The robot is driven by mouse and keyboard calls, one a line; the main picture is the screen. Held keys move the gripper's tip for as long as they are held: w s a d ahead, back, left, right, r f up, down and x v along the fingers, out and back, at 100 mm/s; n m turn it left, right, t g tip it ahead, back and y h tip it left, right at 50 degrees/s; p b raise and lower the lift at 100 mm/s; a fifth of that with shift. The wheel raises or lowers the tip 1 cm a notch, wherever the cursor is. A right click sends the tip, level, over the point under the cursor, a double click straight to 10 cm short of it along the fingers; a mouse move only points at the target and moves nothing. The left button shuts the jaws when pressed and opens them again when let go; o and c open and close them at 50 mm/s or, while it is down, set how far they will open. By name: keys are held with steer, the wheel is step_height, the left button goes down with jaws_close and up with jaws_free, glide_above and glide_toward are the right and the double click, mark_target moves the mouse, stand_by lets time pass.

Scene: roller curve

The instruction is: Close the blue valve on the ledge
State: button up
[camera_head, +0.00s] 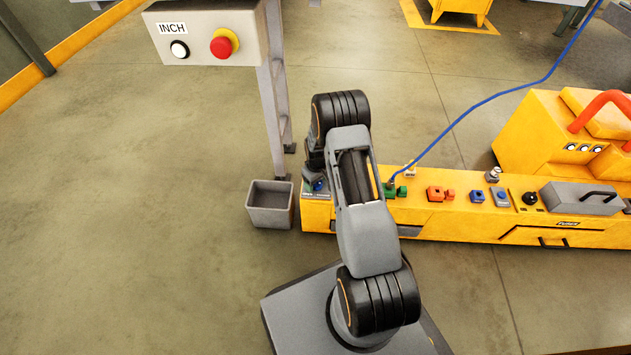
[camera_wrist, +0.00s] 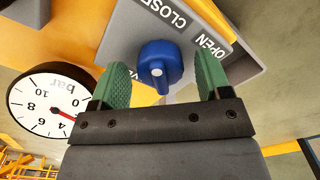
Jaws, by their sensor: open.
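The blue valve (camera_wrist: 158,62) is a round knob with a lighter pointer mark on its face, in the wrist view. It sits on a grey plate (camera_wrist: 125,25) lettered CLOSE and OPEN. My gripper (camera_wrist: 160,85) has green finger pads, spread apart on either side of the knob, with visible gaps; it is open and empty. In the head view, a small part of the blue valve (camera_head: 319,186) shows at the left end of the yellow ledge (camera_head: 470,228), beside my wrist. My fingers are hidden there by my arm.
A round bar gauge (camera_wrist: 48,103) is left of the gripper in the wrist view. In the head view, a grey bin (camera_head: 270,222) stands left of the ledge, and a post with an INCH button box (camera_head: 205,35) rises behind. A blue cable (camera_head: 480,103) runs to a green connector.

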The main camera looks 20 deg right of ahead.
step_height(320, 180, up, 14)
steer(key=p, duration=0.5)
stand_by(0.6)
steer(key=s+a+r+t+p, duration=0.1)
steer(key=s+a+r+p, duration=0.15)
steer(key=r+p, duration=0.65)
steer(key=s+a+r+m+p, duration=0.1)
steer(key=s+a+r+p, duration=0.15)
steer(key=r, duration=1.25)
steer(key=s+a+r+t+p, duration=0.1)
steer(key=s+a+r+p, duration=0.15)
steer(key=r+p, duration=0.65)
steer(key=s+a+r+m+p, duration=0.1)
steer(key=s+r+p, duration=0.4)
steer(key=r, duration=0.6)
steer(key=s+a+r+m+t+p, duration=0.1)
steer(key=s+r+p, duration=0.4)
steer(key=s+r, duration=0.5)
step_height(320, 180, up, 2)
steer(key=shift+a+r+t+p, duration=0.1)
steer(key=shift+a+t+p, duration=0.25)
steer(key=shift+a, duration=0.5)
